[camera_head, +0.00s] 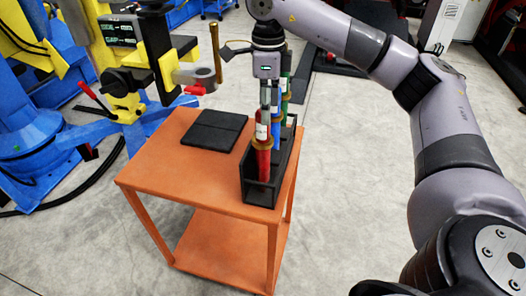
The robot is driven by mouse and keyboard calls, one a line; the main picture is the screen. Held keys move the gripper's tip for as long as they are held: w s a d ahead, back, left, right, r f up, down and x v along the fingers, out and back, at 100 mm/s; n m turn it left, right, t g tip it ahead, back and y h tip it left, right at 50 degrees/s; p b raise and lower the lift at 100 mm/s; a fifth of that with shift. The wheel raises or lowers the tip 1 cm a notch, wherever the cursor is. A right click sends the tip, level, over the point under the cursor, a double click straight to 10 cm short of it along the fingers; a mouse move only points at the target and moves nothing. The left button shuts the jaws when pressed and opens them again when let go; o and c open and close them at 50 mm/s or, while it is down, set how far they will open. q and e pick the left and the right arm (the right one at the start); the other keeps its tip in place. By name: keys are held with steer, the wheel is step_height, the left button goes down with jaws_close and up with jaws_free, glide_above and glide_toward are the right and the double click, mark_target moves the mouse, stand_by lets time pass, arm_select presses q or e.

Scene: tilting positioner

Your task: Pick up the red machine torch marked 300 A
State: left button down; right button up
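The red torch (263,164) stands upright at the near end of a black rack (259,192) on the orange table. It has a brass-coloured collar and a pale label too small to read. A blue torch (277,127) and a green torch (285,86) stand behind it, partly hidden. My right gripper (265,98) points down at the top of the red torch, in line with it. Its fingers are small and overlap the torch top, so I cannot tell whether they grip it. My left gripper is not in view.
The orange table (150,171) has a black square mat (214,130) left of the rack. A blue and yellow machine (119,75) with a clamp-like arm stands close at the left. The table's front left is bare. Grey floor lies around.

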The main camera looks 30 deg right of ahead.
mark_target(263, 127)
steer(key=shift+f, duration=0.8)
steer(key=f+p, duration=0.2)
steer(key=f, duration=0.1)
steer(key=w+f, duration=0.1)
steer(key=shift+a+f+p, duration=0.3)
steer(key=shift+f+p, duration=0.1)
steer(key=shift+f, duration=0.4)
steer(key=shift+c, duration=0.2)
jaws_close()
steer(key=shift+r, duration=0.15)
